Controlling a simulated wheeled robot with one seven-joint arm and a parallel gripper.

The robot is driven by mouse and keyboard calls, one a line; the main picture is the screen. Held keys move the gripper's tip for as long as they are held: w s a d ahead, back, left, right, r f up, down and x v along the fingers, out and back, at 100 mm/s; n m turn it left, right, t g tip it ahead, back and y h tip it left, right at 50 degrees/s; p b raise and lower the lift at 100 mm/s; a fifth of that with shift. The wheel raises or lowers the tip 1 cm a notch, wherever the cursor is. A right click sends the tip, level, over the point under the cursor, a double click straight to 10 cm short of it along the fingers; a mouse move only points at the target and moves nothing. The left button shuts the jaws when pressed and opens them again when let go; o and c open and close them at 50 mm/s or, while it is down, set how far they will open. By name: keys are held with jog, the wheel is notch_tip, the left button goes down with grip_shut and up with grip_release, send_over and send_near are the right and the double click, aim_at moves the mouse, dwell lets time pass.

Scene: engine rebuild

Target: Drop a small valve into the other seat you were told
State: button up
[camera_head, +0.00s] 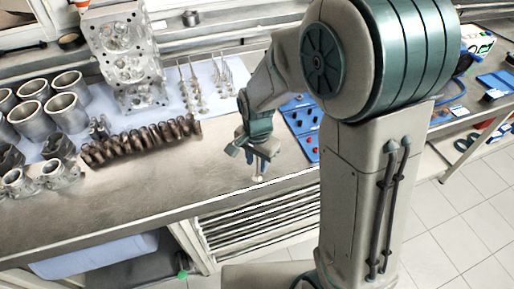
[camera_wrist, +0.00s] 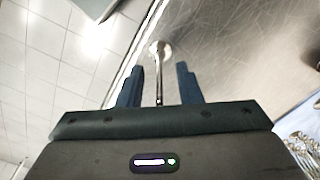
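My gripper (camera_head: 259,157) hangs low over the bare front part of the metal bench, near its edge. A small valve (camera_head: 258,179) is directly below and between the fingers, with its pale disc head down. In the wrist view the valve (camera_wrist: 161,48) has its stem running up between the fingers of my gripper (camera_wrist: 159,75). The fingers are apart, with a gap on each side of the stem. Whether the head touches the bench is unclear. The silver cylinder head (camera_head: 125,62) stands at the back left; its individual valve seats are too small to make out.
Several upright valves (camera_head: 205,88) stand on a pale sheet right of the cylinder head. A brown shaft (camera_head: 140,140) and grey cylinder sleeves (camera_head: 65,110) lie to the left. A blue tray (camera_head: 303,125) is behind my arm. Bare bench (camera_head: 190,180) lies left of my gripper.

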notch_tip(320, 180, up, 13)
jog(key=shift+r+b, duration=0.2)
jog(key=shift+b, duration=0.25)
jog(key=s+d+n+t, duration=0.3)
jog(key=s+d+n, duration=0.4)
jog(key=s+d, duration=0.5)
jog(key=shift+s+n, duration=0.35)
jog(key=shift+n, duration=0.05)
jog(key=shift+c, duration=0.5)
jog(key=shift+a, duration=0.1)
